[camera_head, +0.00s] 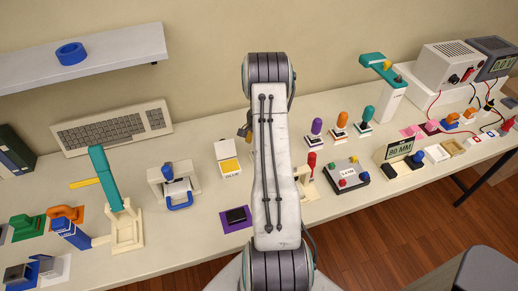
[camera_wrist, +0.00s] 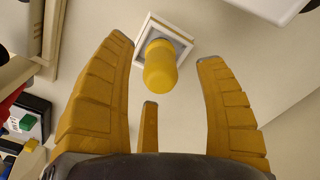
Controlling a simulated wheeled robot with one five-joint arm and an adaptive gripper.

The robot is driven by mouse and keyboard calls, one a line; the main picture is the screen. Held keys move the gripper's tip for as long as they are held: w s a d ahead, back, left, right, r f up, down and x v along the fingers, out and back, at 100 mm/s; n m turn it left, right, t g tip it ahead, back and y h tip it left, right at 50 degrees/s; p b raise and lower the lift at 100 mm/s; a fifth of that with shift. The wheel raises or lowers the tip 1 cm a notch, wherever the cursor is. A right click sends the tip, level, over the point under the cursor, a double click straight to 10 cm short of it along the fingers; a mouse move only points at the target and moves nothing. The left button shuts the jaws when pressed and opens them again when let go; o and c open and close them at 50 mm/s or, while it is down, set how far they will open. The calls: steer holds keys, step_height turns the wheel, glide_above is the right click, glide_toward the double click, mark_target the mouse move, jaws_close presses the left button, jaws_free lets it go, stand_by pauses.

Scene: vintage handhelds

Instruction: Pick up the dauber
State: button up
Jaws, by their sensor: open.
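In the wrist view a yellow, rounded handle (camera_wrist: 160,66) stands on a white square base with a grey inset (camera_wrist: 172,30). It looks like the dauber. My gripper (camera_wrist: 164,52) is open, its two tan fingers on either side of the yellow handle, with a clear gap on both sides. A third, shorter finger shows below the handle. I see no contact. In the head view my arm hides this piece, and only a tan bit of my gripper (camera_head: 244,131) shows left of the arm.
Purple (camera_head: 317,127), orange (camera_head: 342,120) and teal (camera_head: 368,115) handled pieces stand right of my arm. An open white box with a yellow pad (camera_head: 230,166) lies left of it. A red-knobbed stand (camera_head: 311,161) and a button box (camera_head: 346,176) are at the right front.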

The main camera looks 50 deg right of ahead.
steer(key=shift+f+p, duration=0.55)
steer(key=shift+f, duration=1.35)
steer(key=shift+c, duration=0.5)
steer(key=shift+a, duration=0.1)
jaws_close()
